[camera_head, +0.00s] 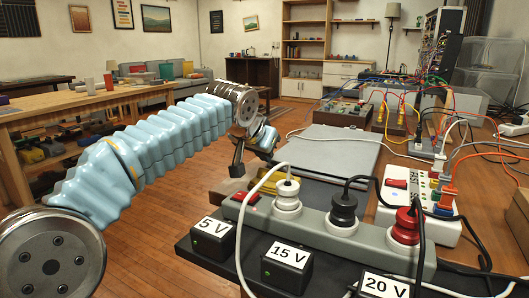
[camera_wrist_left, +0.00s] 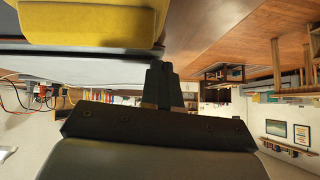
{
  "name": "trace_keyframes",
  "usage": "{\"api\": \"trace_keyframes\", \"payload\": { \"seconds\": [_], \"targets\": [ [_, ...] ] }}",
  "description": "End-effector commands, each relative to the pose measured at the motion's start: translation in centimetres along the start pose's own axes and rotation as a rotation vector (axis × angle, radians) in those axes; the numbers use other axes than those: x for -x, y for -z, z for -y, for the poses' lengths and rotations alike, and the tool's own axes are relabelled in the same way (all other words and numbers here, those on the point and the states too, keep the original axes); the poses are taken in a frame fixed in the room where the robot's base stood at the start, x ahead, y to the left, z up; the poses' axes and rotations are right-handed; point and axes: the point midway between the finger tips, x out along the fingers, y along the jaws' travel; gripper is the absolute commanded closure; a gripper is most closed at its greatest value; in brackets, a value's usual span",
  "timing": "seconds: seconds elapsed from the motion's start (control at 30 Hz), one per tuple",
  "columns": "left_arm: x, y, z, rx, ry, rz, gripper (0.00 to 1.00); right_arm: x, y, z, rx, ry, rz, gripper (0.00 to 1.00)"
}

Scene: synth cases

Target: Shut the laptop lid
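A flat grey panel (camera_head: 335,150), which looks like the laptop lid, lies on the bench beyond the power strip. It appears low and nearly flat; its exact angle is hard to tell, and its near edge is partly hidden by plugs and cables. My left gripper (camera_head: 237,168) points down just left of the panel, apart from it as far as I can see. In the left wrist view the fingers (camera_wrist_left: 163,82) sit close together, with nothing seen between them. My right gripper is not in view.
A power strip (camera_head: 320,237) with plugs and cables crosses the front. Labelled black adapters (camera_head: 287,266) stand before it. A yellow object (camera_head: 232,186) lies near the bench's left edge and shows large in the wrist view (camera_wrist_left: 90,28). Electronics and wires (camera_head: 400,105) crowd the right.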

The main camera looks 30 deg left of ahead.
Motion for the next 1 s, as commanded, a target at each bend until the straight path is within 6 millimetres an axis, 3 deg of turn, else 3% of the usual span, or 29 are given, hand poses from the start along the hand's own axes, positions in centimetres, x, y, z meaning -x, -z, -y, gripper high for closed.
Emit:
{"api": "trace_keyframes", "payload": {
  "seconds": [0.27,0.33,0.6,0.8,1.0],
  "targets": [
    [3.3,4.0,0.7,0.000,-0.001,-0.007,1.00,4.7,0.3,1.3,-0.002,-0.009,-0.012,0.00],
    [5.0,3.3,0.7,0.001,-0.003,-0.012,1.00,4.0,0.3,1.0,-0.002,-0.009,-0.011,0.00],
    [10.8,3.2,1.1,-0.001,-0.002,-0.010,1.00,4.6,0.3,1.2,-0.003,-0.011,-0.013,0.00],
    [12.3,3.1,1.2,-0.001,-0.001,-0.008,1.00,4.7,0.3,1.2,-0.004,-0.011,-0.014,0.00],
    [12.4,3.1,1.2,-0.001,-0.002,-0.008,1.00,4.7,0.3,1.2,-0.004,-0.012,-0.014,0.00]
  ]
}}
